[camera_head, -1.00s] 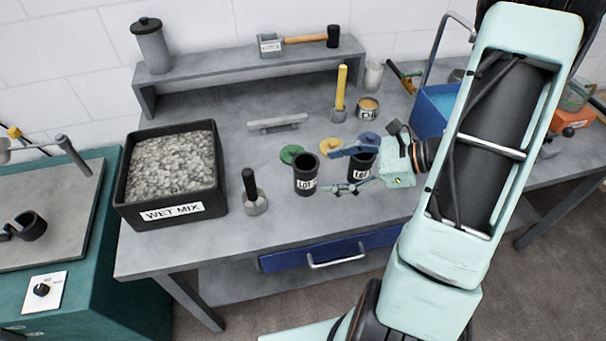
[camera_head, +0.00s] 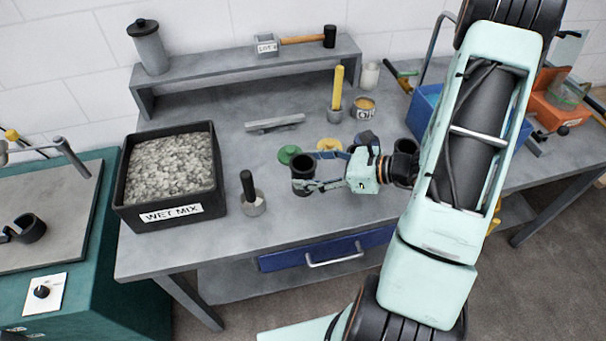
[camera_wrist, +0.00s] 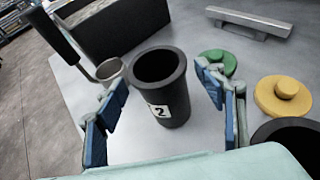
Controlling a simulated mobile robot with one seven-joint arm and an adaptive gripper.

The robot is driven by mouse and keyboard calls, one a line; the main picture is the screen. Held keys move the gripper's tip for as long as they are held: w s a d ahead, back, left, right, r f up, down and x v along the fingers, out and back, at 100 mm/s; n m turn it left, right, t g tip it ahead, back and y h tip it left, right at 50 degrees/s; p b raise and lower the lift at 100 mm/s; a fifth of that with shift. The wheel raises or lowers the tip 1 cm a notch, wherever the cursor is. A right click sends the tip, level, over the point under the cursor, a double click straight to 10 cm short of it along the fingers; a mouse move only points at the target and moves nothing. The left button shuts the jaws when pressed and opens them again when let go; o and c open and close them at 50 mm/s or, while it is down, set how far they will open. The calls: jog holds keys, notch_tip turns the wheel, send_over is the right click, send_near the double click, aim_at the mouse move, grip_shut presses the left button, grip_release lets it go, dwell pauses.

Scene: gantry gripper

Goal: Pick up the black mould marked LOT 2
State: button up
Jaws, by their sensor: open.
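The black mould (camera_wrist: 165,95) is an upright, open-topped cup on the bench. A white label with a "2" shows on its side in the wrist view; the rest of the label is not readable. In the head view the same mould (camera_head: 303,167) is partly covered by my fingers. My gripper (camera_head: 297,173) is open, with one finger on each side of the mould. In the wrist view, gaps show between the mould and the blue finger pads of my gripper (camera_wrist: 160,82).
A second black mould (camera_wrist: 290,135) stands close by at the right. A green lid (camera_wrist: 217,62) and a yellow lid (camera_wrist: 283,96) lie behind.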

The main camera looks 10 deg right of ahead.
jog(key=shift+x, duration=1)
jog(key=c, duration=1.3)
jog(key=shift+o, duration=0.2)
